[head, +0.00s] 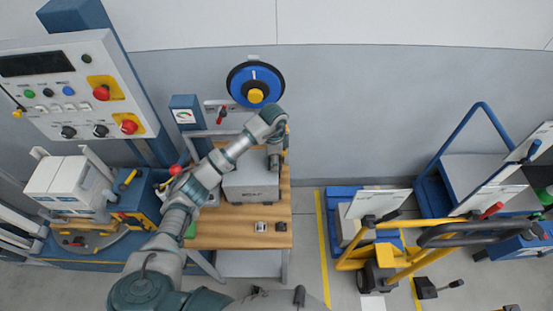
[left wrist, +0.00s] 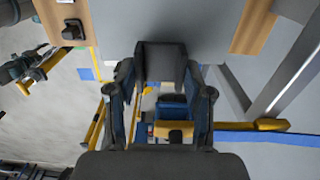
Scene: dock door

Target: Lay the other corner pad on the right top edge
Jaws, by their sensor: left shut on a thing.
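The grey box (head: 250,187) stands on the wooden bench, partly covered by my left arm. My left gripper (head: 276,151) points down by the box's right back part in the head view. It is shut on a dark grey corner pad (left wrist: 160,62), seen between the fingertips (left wrist: 160,85) in the left wrist view. The pad shows against the box's grey surface (left wrist: 210,25); I cannot tell whether they touch. No pad is clear on the box's left top edge, which my arm partly hides. My right gripper is not in view.
The wooden bench (head: 225,238) carries a small light item (head: 260,226) and a small dark block (head: 281,227) at its front. A blue and yellow reel (head: 255,84) is on the wall behind. A yellow pallet truck (head: 405,262) stands right of the bench, beyond a yellow floor line.

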